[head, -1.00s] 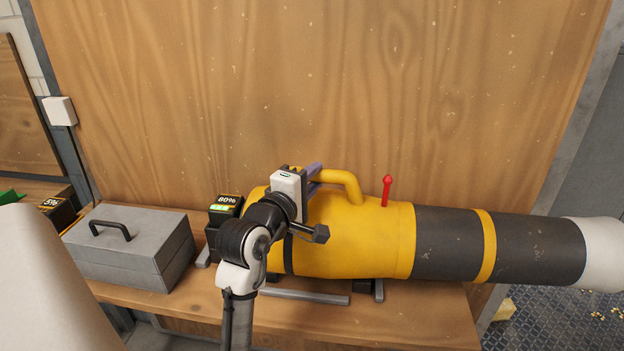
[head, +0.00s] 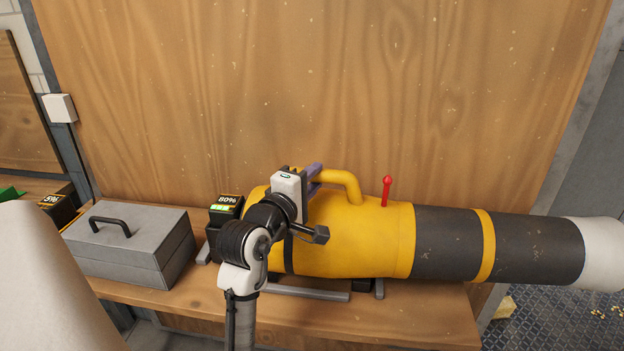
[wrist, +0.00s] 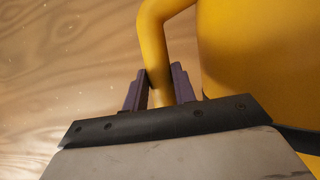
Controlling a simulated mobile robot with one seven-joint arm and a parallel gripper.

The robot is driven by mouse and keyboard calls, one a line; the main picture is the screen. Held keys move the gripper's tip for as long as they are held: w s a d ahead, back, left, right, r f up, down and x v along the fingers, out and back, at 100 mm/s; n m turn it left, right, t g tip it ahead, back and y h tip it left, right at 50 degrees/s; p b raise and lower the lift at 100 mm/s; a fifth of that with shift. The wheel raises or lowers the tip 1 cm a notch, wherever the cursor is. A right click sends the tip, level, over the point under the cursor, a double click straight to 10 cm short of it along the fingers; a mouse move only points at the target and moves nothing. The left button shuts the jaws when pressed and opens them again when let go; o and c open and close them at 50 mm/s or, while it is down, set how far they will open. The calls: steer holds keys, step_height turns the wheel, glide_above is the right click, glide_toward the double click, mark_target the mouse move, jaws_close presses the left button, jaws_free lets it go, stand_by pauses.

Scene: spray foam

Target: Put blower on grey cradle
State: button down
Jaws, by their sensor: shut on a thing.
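The blower (head: 350,240) is a large yellow body with a black and yellow barrel reaching right to a white end. It lies level over the grey cradle (head: 315,294), whose bars show beneath it on the bench. Whether its weight rests fully on the bars cannot be told. My gripper (head: 314,174) is shut on the blower's yellow top handle (head: 343,180). In the wrist view its purple fingers (wrist: 160,88) stand on both sides of the handle (wrist: 158,50). My arm hides the blower's left part and some of the cradle.
A battery box reading 80% (head: 225,210) stands just left of the blower. A grey toolbox (head: 130,245) is further left. A red lever (head: 386,190) sticks up from the blower. A wooden panel (head: 300,90) rises close behind. The bench front (head: 420,320) is bare.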

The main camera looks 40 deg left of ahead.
steer(key=c, duration=1.1)
jaws_free()
steer(key=shift+f, duration=0.1)
steer(key=shift+o, duration=0.2)
steer(key=shift+f, duration=0.2)
steer(key=s+d+b, duration=0.2)
steer(key=s+b, duration=0.1)
steer(key=s, duration=1)
steer(key=shift+s+d+r+b, duration=0.15)
steer(key=shift+s+d+b, duration=0.1)
steer(key=shift+s+b, duration=0.1)
